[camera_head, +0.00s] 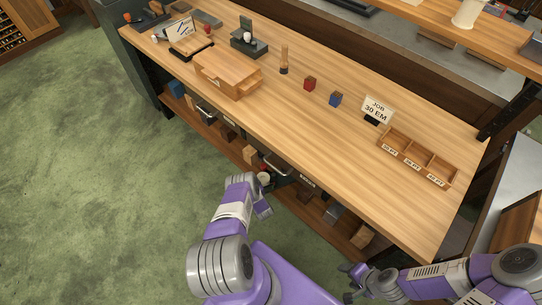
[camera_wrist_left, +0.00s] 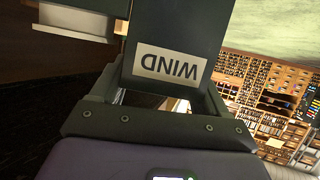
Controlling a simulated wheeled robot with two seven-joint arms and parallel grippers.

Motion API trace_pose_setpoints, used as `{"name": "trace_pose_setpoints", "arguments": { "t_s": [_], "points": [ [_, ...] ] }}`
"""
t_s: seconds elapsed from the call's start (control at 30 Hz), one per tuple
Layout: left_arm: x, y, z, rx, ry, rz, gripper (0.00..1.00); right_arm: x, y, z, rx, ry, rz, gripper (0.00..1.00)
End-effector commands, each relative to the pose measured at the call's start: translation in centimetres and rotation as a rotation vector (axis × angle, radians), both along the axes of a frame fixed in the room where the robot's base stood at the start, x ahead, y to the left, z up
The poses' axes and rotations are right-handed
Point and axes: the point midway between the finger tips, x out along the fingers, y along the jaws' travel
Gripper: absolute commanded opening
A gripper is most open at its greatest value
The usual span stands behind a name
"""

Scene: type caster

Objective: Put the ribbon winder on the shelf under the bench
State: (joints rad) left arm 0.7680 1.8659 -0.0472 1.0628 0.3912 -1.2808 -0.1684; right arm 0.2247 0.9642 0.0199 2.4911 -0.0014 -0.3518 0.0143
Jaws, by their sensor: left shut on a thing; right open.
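The ribbon winder (camera_wrist_left: 190,32) is a dark green body with an upside-down white label reading WIND, close up in the left wrist view. My left gripper (camera_wrist_left: 160,95) is shut on it. In the head view my left arm reaches down to the front of the shelf under the bench (camera_head: 228,138); its gripper and the winder are hard to make out there among dark shapes at the shelf opening. My right gripper (camera_head: 357,282) is open and empty, low in the head view, in front of the bench's right end.
Several boxes stand along the shelf, including a tan one (camera_head: 362,236). The green floor at left is clear.

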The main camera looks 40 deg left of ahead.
Motion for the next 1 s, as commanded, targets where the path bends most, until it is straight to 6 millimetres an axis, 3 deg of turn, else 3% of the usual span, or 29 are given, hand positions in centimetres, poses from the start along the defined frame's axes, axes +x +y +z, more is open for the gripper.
{"name": "trace_pose_setpoints", "arguments": {
  "t_s": [0.03, 0.3, 0.5, 0.8, 1.0],
  "points": [
    [1.6, 0.0, -0.1, 0.004, -0.012, 0.002, 0.38, 0.0, 0.0, -0.8, 0.0, 0.0, 0.0, 0.6],
    [8.2, -0.5, -0.2, 0.004, -0.012, 0.002, 0.38, 0.0, 0.0, -3.4, 0.0, 0.0, 0.0, 0.6],
    [12.2, -0.9, -0.1, 0.003, -0.01, 0.002, 0.38, 0.0, 0.0, -5.3, 0.0, 0.0, 0.0, 0.6],
    [14.6, -1.0, 0.0, 0.004, -0.008, 0.002, 0.38, 0.0, 0.0, -6.6, 0.0, -0.001, 0.0, 0.6],
    [14.6, -1.0, -2.7, 0.003, -0.005, 0.003, 0.38, 0.0, 0.0, -8.6, 0.0, 0.0, 0.0, 0.6]
  ]
}}
